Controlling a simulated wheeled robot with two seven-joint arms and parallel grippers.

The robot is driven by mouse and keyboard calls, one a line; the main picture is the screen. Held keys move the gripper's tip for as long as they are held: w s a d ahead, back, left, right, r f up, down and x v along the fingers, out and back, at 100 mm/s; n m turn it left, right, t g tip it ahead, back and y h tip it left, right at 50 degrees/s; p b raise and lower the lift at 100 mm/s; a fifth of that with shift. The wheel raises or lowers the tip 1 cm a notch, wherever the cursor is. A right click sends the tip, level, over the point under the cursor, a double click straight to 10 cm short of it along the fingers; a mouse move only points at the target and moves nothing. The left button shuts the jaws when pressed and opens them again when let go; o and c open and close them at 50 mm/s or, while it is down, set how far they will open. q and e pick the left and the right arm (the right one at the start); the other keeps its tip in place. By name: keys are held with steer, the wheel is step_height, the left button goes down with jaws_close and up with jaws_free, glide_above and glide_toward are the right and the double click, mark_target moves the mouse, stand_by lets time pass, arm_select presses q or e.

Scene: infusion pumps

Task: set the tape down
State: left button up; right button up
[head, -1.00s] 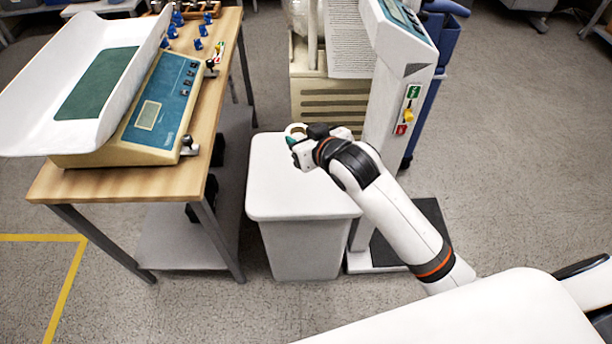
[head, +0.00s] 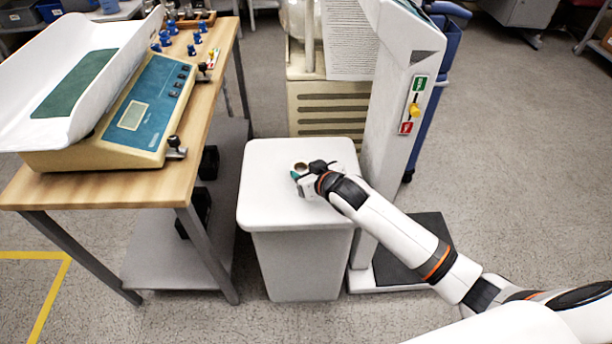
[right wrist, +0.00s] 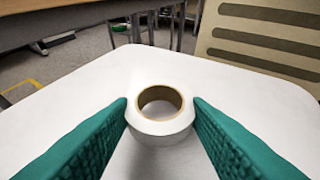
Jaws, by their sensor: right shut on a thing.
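The tape (right wrist: 160,127) is a white roll with a brown core, lying flat between the green finger pads of my right gripper (right wrist: 160,110). In the head view, the tape (head: 300,167) shows small at the fingertips of the right gripper (head: 299,175), over the white lid of a bin (head: 265,190). The right gripper is shut on the tape. The tape is at or very near the lid surface; I cannot tell if it touches. My left gripper is not in view.
A wooden table (head: 150,188) with a scale (head: 140,115) and several blue pieces stands left of the bin. A tall white column (head: 395,130) with a yellow switch stands close on the right. The lid around the tape is clear.

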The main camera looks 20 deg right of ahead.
steer(key=shift+f, duration=0.35)
steer(key=shift+f, duration=0.1)
steer(key=o, duration=1)
